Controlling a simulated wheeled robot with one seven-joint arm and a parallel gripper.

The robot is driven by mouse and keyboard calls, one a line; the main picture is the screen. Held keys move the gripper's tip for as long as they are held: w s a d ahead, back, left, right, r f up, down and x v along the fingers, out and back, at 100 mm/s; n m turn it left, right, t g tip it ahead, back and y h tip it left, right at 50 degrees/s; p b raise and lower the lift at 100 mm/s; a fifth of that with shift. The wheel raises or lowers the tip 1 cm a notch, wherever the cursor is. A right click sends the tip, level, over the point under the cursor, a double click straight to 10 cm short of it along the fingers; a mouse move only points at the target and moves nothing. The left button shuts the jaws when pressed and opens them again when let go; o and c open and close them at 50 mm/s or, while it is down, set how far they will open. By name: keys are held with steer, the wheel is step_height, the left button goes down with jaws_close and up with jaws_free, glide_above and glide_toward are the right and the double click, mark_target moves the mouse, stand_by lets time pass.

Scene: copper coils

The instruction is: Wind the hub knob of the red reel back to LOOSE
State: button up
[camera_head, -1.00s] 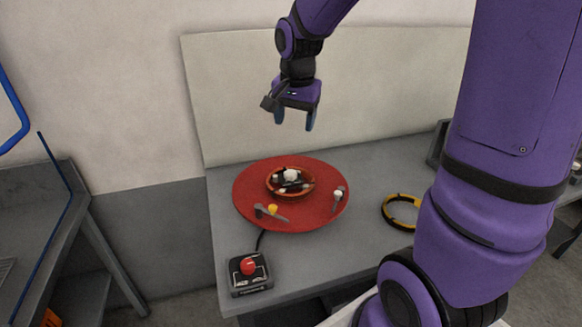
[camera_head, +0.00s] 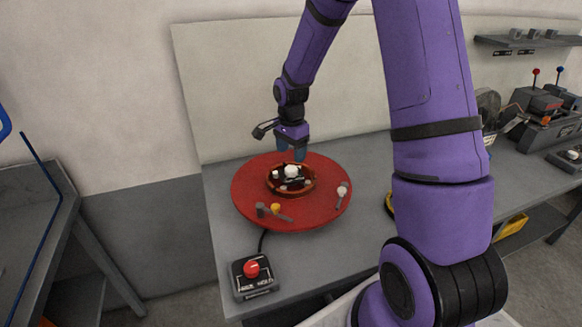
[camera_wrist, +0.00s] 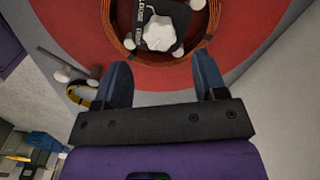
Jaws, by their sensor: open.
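The red reel (camera_head: 250,204) lies flat on the grey bench, with a copper coil (camera_wrist: 128,30) around its hub. A white lobed hub knob (camera_wrist: 160,36) sits at the centre on a black plate (camera_wrist: 172,10) with white lettering; it also shows in the head view (camera_head: 292,171). The plate reads LOOSE on one side; I cannot tell where the knob points. My gripper (camera_wrist: 164,70) is open and empty, its two blue fingers apart and pointing toward the hub. In the head view my gripper (camera_head: 292,154) is just behind the knob, apart from it.
Levers with a yellow knob (camera_head: 275,208) and a white knob (camera_head: 342,191) stand on the reel's face. A control box with a red button (camera_head: 251,269) is at the bench's front left. A pale panel (camera_head: 230,90) stands behind the reel. Machines (camera_head: 545,108) stand at the right.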

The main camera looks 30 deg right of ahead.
mark_target(291, 168)
steer(key=shift+f, duration=3.05)
steer(key=c, duration=0.9)
